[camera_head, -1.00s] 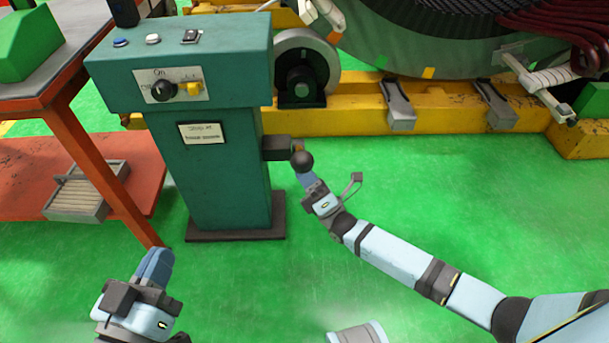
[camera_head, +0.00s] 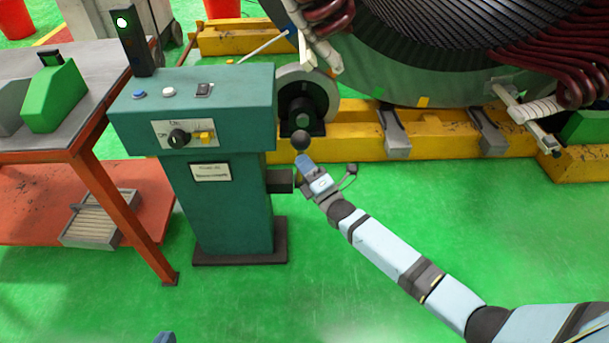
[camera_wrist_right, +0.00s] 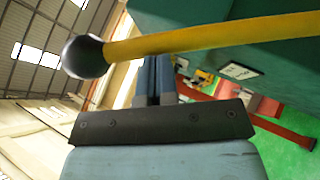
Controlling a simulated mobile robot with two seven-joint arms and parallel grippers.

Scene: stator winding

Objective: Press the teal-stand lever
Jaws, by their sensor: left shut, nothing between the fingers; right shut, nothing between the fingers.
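The teal stand (camera_head: 220,98) stands left of centre in the head view, with a dark bracket (camera_head: 280,181) on its right side. The lever's black ball knob (camera_head: 301,141) shows above and right of this bracket. In the right wrist view the yellow lever rod (camera_wrist_right: 210,38) crosses the upper part, ending in the black knob (camera_wrist_right: 84,56) at left. My right gripper (camera_head: 302,161) is shut and empty, just below the knob. Its fingers (camera_wrist_right: 154,78) pass behind the rod in the wrist view; I cannot tell if they touch it. Only the tip of my left gripper (camera_head: 165,338) shows, shut, at the bottom edge.
An orange table (camera_head: 95,140) stands at left. The large stator (camera_head: 440,60) on a yellow base (camera_head: 350,150) is behind. Green floor right of the stand is clear.

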